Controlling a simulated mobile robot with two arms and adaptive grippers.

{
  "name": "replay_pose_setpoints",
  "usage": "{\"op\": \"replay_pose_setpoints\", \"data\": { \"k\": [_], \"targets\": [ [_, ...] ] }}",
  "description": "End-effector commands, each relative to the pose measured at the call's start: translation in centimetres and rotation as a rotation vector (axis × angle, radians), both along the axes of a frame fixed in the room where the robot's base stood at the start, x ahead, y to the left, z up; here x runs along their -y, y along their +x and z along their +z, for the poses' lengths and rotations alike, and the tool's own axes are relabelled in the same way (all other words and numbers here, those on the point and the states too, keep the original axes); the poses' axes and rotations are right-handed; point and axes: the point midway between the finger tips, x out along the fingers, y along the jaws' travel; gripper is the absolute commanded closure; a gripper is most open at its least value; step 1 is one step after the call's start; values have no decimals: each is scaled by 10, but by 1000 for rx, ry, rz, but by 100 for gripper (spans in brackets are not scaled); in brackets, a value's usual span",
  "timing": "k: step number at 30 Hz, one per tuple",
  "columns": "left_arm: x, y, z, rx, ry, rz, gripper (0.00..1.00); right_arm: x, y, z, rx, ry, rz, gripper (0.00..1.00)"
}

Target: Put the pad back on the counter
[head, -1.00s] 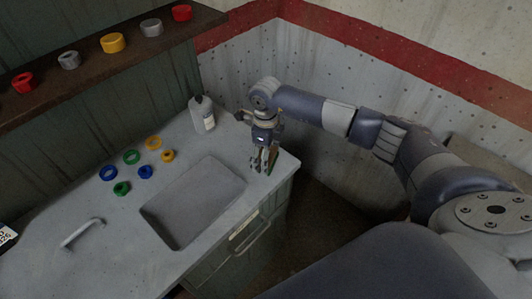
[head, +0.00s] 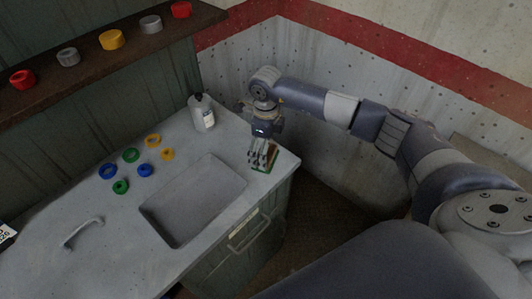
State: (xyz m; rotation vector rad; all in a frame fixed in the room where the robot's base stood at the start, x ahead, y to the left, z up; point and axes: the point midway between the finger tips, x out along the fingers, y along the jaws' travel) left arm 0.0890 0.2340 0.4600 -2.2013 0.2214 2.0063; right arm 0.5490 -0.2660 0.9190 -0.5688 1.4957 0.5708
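The pad (head: 272,164), brown with a green edge, is at the right end of the grey counter (head: 217,143), close to the counter's edge. It appears to lie flat on the counter. My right gripper (head: 262,164) points down at the pad, with its fingers in front of and over it, hiding part of it. I cannot tell whether the fingers are closed on the pad or spread apart. My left gripper is not in view.
A sink basin (head: 150,208) is left of the pad. A white bottle (head: 203,114) stands behind it. Several coloured rings (head: 130,155) lie on the left of the counter, near a tap (head: 82,232). A shelf (head: 88,61) with more rings hangs above.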

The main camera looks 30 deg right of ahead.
Motion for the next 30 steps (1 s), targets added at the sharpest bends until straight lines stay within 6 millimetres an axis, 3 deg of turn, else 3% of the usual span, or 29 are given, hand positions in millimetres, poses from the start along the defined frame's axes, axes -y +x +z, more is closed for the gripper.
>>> {"op": "replay_pose_setpoints", "data": {
  "k": [9,15,30],
  "targets": [
    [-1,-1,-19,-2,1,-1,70,0,1,67,6,0,0,5],
    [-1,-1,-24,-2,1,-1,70,0,1,94,3,-1,0,5],
    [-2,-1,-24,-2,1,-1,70,0,0,101,1,0,0,5]
  ]
}}
